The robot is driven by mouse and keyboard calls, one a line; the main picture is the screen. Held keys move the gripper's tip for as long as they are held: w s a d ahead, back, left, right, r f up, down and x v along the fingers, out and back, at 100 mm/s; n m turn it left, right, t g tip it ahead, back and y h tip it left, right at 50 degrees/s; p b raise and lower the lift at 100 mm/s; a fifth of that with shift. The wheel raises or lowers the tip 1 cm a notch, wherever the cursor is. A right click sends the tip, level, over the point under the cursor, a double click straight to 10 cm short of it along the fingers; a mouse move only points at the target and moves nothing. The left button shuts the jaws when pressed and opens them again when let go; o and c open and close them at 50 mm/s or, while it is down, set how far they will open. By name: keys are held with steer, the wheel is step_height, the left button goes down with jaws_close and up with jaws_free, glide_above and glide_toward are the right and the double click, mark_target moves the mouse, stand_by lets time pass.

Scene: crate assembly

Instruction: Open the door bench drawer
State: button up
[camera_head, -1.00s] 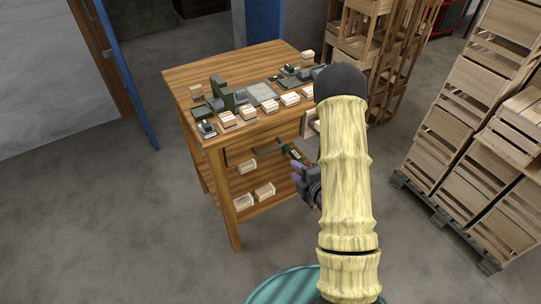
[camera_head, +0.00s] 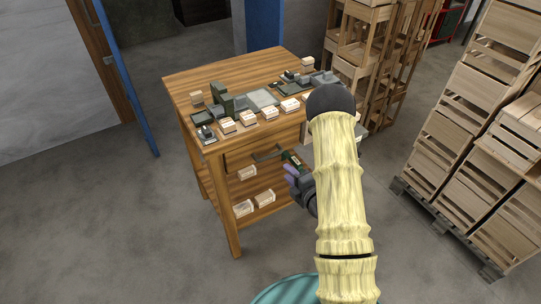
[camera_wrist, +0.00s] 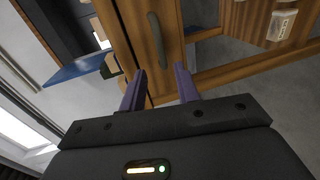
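The wooden bench (camera_head: 232,75) stands left of my arm in the head view. Its drawer front (camera_head: 238,158) is under the top and looks closed, though my arm hides its right part. A dark bar handle (camera_head: 268,155) sits on the front; it shows in the wrist view as a dark curved handle (camera_wrist: 156,40) on brown wood. My gripper (camera_head: 289,174) is in front of the bench, beside the handle. In the wrist view its two purple fingers (camera_wrist: 160,70) are apart and empty. The handle lies ahead of the gap between them, apparently not gripped.
Small labelled boxes (camera_head: 290,104) and dark fixtures (camera_head: 225,101) cover the bench top. More boxes (camera_head: 243,208) lie on the lower shelf. Stacked wooden crates (camera_head: 455,140) stand at the right on a dark pallet. A blue door (camera_head: 125,75) is at the left. Floor between is clear.

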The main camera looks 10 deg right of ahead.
mark_target(271, 155)
steer(key=p+x, duration=0.1)
steer(key=x, duration=1.1)
steer(key=shift+w+a, duration=0.1)
steer(key=shift+w, duration=0.25)
jaws_close()
